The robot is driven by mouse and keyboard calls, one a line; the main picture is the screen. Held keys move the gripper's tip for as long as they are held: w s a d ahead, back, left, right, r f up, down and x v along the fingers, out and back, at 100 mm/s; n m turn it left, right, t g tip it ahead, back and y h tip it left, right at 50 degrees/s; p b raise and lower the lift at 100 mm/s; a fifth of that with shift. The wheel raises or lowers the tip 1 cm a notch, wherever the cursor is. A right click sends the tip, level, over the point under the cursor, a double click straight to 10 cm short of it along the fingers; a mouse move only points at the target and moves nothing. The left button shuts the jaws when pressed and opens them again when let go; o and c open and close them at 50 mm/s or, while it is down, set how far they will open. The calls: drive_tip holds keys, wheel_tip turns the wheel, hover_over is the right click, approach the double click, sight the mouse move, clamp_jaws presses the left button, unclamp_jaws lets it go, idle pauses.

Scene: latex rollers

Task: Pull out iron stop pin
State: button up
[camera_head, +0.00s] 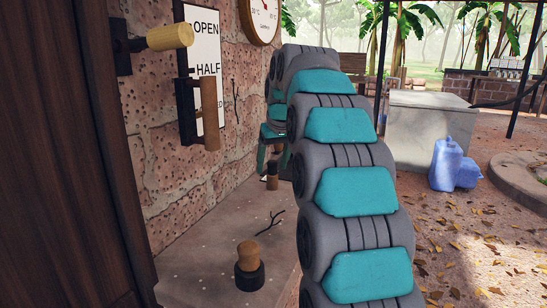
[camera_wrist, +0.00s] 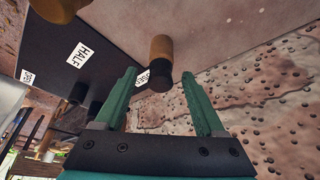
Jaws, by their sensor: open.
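My gripper (camera_wrist: 159,76) is open in the wrist view, with its two green fingers apart. A wood-and-black peg (camera_wrist: 160,48) shows between the fingertips in the picture. I see no finger touching it, and its distance is unclear. In the head view, a short peg with a wooden top and black base (camera_head: 272,176) stands on the stone ledge beside the far end of my arm. A similar peg (camera_head: 249,266) stands nearer on the ledge. I cannot tell which of these is the iron stop pin. In the head view my arm hides most of the gripper.
Wooden-handled levers (camera_head: 170,38) (camera_head: 210,112) stick out from the brick wall by a sign (camera_head: 207,50) reading OPEN and HALF. A dark twig-like piece (camera_head: 270,222) lies on the ledge. A dark wooden panel (camera_head: 60,160) bounds the left. Blue jugs (camera_head: 446,165) stand far right.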

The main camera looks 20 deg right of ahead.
clamp_jaws()
idle(1.2)
drive_tip(key=shift+r, duration=0.6)
idle(0.4)
idle(0.3)
